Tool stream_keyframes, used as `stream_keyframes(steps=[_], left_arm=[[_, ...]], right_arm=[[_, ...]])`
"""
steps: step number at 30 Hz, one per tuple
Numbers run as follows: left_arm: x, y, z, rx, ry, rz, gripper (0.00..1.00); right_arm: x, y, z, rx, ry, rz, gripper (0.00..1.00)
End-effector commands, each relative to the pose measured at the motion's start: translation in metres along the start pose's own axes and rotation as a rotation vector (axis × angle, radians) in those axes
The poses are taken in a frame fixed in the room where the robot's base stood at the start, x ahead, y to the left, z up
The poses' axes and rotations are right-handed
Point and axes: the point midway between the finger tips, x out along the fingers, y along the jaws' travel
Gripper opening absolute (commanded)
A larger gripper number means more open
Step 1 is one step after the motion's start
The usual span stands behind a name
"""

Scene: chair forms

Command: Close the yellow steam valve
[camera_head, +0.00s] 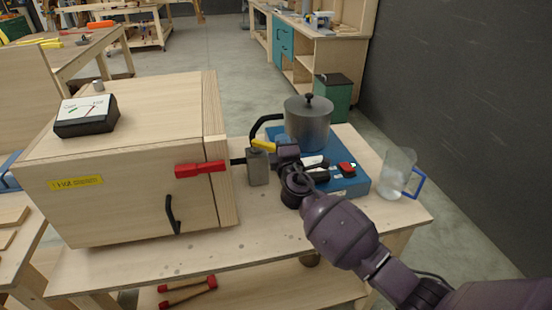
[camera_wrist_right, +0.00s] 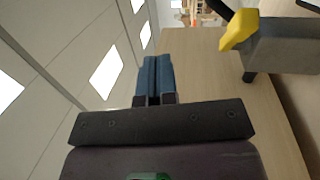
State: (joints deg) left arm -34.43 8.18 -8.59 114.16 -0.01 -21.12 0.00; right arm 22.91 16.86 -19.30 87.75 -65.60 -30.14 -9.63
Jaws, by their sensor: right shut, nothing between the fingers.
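The yellow valve lever (camera_head: 264,145) sits on top of a small grey valve body (camera_head: 258,168), between the wooden box and the pot. In the right wrist view, the yellow lever (camera_wrist_right: 240,30) and grey body (camera_wrist_right: 285,48) are at the upper right, to the right of the fingers. My right gripper (camera_head: 284,151) is just right of the lever in the head view. Its blue-grey fingers (camera_wrist_right: 155,80) are together with nothing between them, and they look apart from the lever in the wrist view. My left gripper is not in view.
A grey lidded pot (camera_head: 308,122) stands on a blue base unit (camera_head: 348,184) with a red button, close behind my right gripper. A black hose (camera_head: 262,122) curves beside the pot. The wooden box (camera_head: 125,170) has a red lever (camera_head: 200,170). A glass jug (camera_head: 397,172) stands at right.

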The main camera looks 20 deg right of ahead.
Motion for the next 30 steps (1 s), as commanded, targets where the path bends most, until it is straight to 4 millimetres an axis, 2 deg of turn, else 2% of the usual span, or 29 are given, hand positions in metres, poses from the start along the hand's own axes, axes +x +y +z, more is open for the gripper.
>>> stream_keyframes(steps=[1,6,9,13,17,23,26,30], left_arm=[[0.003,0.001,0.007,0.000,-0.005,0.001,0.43],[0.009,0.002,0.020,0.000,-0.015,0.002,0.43],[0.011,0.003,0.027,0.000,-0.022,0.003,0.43],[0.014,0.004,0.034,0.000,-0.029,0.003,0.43],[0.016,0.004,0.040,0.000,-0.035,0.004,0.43],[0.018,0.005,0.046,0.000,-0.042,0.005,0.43],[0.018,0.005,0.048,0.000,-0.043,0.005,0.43],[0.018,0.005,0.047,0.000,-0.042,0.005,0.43]], right_arm=[[0.014,0.019,-0.007,0.001,0.029,0.037,0.00],[0.048,0.076,-0.023,0.106,0.077,0.066,0.00],[0.060,0.098,-0.029,0.200,0.083,0.029,0.00],[0.070,0.112,-0.034,0.323,0.074,-0.061,0.00],[0.072,0.113,-0.038,0.434,0.046,-0.188,0.00],[0.060,0.094,-0.042,0.575,-0.038,-0.444,0.00],[0.045,0.075,-0.042,0.629,-0.103,-0.598,0.00],[0.013,0.044,-0.044,0.685,-0.208,-0.822,0.00]])
